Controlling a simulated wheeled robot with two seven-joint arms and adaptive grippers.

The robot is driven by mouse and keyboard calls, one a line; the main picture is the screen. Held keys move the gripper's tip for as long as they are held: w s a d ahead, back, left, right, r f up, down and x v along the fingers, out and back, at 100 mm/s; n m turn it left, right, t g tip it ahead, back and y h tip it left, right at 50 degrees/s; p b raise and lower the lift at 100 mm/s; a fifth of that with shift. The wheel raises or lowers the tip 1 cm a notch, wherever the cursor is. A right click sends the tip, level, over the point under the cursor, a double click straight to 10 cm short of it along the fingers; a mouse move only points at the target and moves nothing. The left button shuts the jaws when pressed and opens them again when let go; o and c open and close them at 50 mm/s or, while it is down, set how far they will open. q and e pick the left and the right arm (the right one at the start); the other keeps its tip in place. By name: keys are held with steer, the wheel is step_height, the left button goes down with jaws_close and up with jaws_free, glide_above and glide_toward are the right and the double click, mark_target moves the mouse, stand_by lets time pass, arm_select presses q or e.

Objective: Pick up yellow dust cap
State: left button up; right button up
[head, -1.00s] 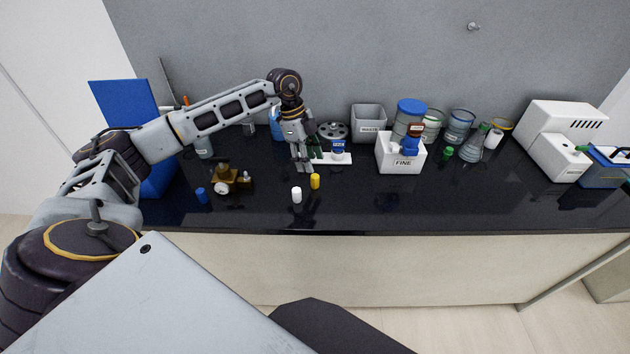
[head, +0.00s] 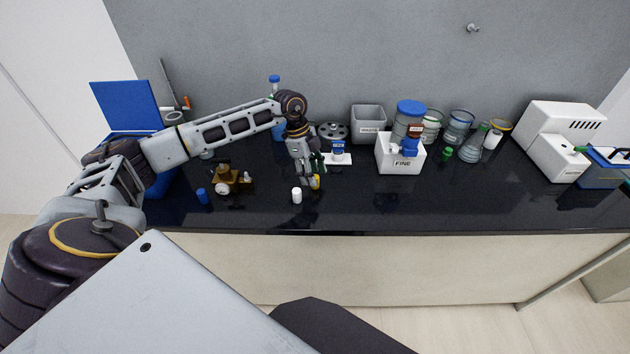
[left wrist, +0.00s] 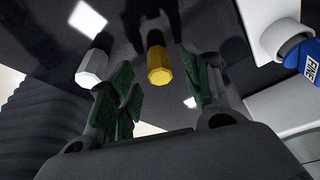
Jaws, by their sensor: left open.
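The yellow dust cap (head: 316,182) stands on the black bench top, partly hidden by my gripper in the head view. In the left wrist view the yellow dust cap (left wrist: 159,66) shows between the two green-padded fingers, nearer the right one. My left gripper (head: 308,183) points down at the cap. The fingers (left wrist: 160,105) are open, with a gap on each side of the cap and nothing held. My right gripper is not in view.
A white cap (head: 297,195) stands close to the left of the yellow one. A blue cap (head: 202,195) and a brown bottle (head: 226,174) are further left. The front bench strip is clear.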

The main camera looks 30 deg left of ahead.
arm_select(q)
steer(key=shift+x, duration=1.1)
steer(key=shift+c, duration=0.2)
steer(key=c, duration=0.7)
